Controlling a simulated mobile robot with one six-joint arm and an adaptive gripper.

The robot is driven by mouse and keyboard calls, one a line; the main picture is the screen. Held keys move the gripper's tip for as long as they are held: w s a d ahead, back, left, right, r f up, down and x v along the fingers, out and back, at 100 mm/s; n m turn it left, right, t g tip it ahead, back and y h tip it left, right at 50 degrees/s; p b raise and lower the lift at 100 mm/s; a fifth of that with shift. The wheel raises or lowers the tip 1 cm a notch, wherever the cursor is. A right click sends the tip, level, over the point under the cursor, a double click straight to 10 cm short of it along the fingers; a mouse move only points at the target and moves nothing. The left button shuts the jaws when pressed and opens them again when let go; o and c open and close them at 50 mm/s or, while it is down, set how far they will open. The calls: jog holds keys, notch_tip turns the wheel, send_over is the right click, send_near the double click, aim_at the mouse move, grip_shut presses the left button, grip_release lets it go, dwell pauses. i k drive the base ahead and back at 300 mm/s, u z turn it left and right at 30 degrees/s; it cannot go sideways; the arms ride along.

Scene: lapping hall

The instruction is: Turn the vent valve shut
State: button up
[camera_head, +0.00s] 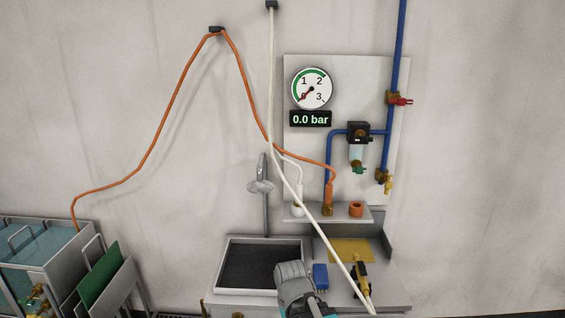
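A valve with a yellow handle (389,184) sits on a brass fitting at the lower end of the blue pipe, on the right of the wall panel. Its handle hangs down. A second valve with a red handle (402,101) sits higher on the same pipe, its handle pointing right. No label shows which is the vent valve. My gripper (296,283) is at the bottom centre, in front of the sink's right edge, well below and left of both valves. Its fingers cannot be made out, and it touches neither valve.
A gauge (312,88) reads near zero; the display (310,119) shows 0.0 bar. A white hose (301,196) crosses in front of the panel and bench. An orange hose (168,100) loops along the wall. A sink (228,243), blue block (320,277) and black-yellow tool (361,279) are near my gripper.

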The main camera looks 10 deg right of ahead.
aim_at(388, 184)
jog(key=u, duration=0.05)
jog(key=k, duration=0.65)
jog(key=z, duration=0.35)
jog(key=i, duration=1.3)
jog(key=z, duration=0.75)
